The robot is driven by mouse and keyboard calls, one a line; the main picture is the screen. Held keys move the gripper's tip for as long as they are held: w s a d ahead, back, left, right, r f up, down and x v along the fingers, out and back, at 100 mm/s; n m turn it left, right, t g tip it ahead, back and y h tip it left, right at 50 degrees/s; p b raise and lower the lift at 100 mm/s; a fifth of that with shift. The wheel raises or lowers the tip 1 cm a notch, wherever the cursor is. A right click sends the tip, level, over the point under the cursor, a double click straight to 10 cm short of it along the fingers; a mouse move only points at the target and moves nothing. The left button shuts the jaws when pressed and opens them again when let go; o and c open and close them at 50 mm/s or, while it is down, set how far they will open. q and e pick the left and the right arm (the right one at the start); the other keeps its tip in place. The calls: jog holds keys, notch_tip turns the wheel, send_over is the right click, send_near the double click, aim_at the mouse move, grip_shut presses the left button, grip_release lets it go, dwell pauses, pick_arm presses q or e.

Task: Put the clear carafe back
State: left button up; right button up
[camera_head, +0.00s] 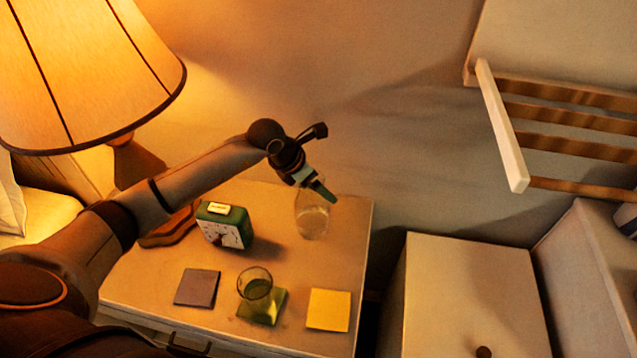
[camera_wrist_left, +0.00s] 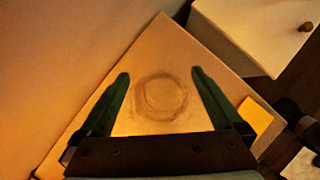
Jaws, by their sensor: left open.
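The clear carafe (camera_head: 312,222) stands upright near the back right of the nightstand top. My left gripper (camera_head: 320,188) is at its upper part in the head view. In the left wrist view the carafe (camera_wrist_left: 162,97) shows as faint rings between the two spread green fingers of the left gripper (camera_wrist_left: 160,74). The fingers are open, with a gap on each side of the rings. Whether a finger touches the glass cannot be told.
On the nightstand (camera_head: 345,240) are a green clock (camera_head: 224,226), a grey coaster (camera_head: 197,288), a yellow coaster (camera_head: 328,310) and a drinking glass (camera_head: 255,284) on a green coaster (camera_head: 272,308). A lamp (camera_head: 80,70) stands left. A white cabinet (camera_head: 465,290) is to the right.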

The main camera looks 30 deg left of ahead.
pick_arm(q)
jog(key=v, duration=1.2)
jog(key=shift+b, duration=0.4)
jog(key=shift+f, duration=0.1)
